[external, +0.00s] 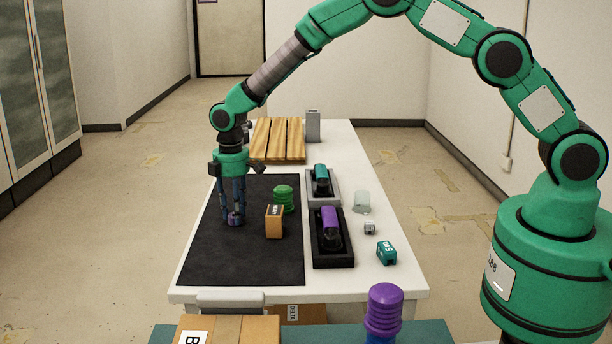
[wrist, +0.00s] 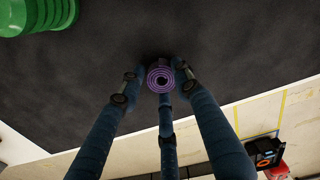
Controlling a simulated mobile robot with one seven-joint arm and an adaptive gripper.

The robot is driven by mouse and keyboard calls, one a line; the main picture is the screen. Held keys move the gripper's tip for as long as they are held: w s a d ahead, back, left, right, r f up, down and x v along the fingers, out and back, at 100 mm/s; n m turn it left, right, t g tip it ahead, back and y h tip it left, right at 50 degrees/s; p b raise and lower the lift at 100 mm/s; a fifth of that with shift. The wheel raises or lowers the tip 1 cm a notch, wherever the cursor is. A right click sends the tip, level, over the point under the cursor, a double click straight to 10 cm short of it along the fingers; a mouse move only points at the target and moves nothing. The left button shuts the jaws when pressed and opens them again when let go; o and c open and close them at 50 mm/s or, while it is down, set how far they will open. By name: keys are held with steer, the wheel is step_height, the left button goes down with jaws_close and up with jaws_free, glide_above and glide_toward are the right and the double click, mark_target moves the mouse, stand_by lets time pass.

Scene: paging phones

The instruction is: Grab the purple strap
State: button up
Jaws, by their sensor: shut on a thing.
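The purple strap (wrist: 160,77) is a coiled roll, seen end-on in the wrist view. It shows small and low between the fingers in the external view (external: 235,218). My gripper (external: 233,216) points down over the left part of the black mat (external: 240,261). Its dark blue fingers are closed around the strap, as the wrist view (wrist: 158,82) also shows. I cannot tell whether the strap touches the mat or is slightly above it.
On the mat, right of my gripper, stand a green ribbed object (external: 284,198) and a brown box (external: 274,222). Two trays (external: 333,262) (external: 334,191) hold a purple and a teal item. A wooden slatted board (external: 277,140) lies behind. The mat's front is clear.

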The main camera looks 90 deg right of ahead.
steer(key=shift+r, duration=0.1)
step_height(320, 180, up, 10)
steer(key=shift+f+p, duration=0.1)
steer(key=shift+p, duration=0.9)
steer(key=shift+c, duration=0.2)
